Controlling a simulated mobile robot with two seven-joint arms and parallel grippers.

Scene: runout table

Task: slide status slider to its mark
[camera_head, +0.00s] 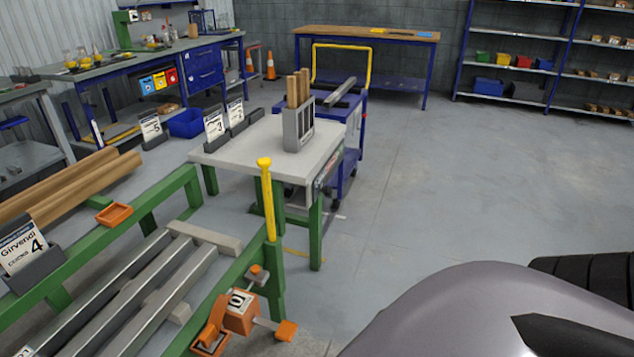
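I cannot make out a status slider or its mark for sure. A small panel with dark and reddish parts (328,170) is fixed to the right-hand edge of the grey-topped, green-legged table (237,153); it is seen at a steep angle, and too small to tell whether it carries a slider. Neither of my grippers shows in the head view.
A grey holder (298,128) with upright wooden pieces stands on that table. A blue cart (350,108) is behind it. A green frame (180,190) with metal bars, a yellow post (268,198) and an orange clamp (240,312) fills the lower left. Floor right of the table is clear.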

